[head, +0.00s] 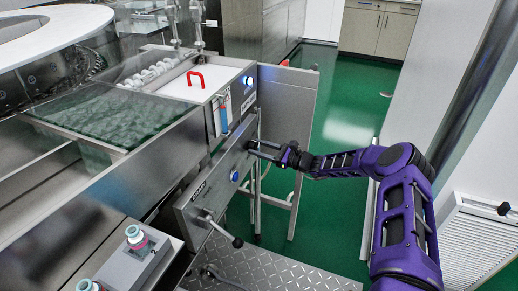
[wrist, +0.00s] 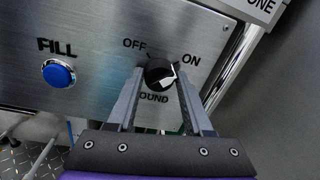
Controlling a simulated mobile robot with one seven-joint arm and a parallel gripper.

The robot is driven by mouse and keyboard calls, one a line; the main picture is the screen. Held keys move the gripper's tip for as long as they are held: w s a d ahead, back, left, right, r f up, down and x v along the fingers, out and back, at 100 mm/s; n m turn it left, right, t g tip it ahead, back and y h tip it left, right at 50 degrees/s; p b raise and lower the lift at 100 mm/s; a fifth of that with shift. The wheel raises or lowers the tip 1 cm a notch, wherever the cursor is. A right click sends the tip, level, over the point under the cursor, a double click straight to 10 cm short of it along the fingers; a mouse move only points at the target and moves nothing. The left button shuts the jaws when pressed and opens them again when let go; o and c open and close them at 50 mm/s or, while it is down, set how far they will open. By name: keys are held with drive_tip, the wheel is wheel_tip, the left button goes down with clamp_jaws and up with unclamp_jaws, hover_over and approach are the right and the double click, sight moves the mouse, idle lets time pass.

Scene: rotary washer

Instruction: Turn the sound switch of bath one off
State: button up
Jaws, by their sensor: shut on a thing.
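The sound switch (wrist: 158,71) is a round black knob with a white pointer on a steel panel (wrist: 105,50). It sits between the labels OFF, on its upper left, and ON, on its right. My gripper (wrist: 158,82) is shut on the knob, one finger on each side. In the head view my gripper (head: 260,149) reaches the right end of the front panel (head: 215,185); the knob is too small to tell there.
A blue FILL button (wrist: 58,73) is left of the knob; it also shows in the head view (head: 235,176). A lever handle (head: 222,231) sticks out below it. The bath with a red-handled white lid (head: 185,82) lies behind. The green floor at right is clear.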

clamp_jaws()
drive_tip(key=shift+s+f, duration=0.1)
drive_tip(key=shift+n+b, duration=0.3)
drive_tip(key=shift+b, duration=0.1)
drive_tip(key=n+b, duration=0.1)
drive_tip(key=n, duration=0.5)
drive_tip(key=n+y+b, duration=0.1)
drive_tip(key=n, duration=0.5)
drive_tip(key=n+g+b, duration=0.1)
drive_tip(key=n, duration=0.5)
drive_tip(key=shift+f+b, duration=0.3)
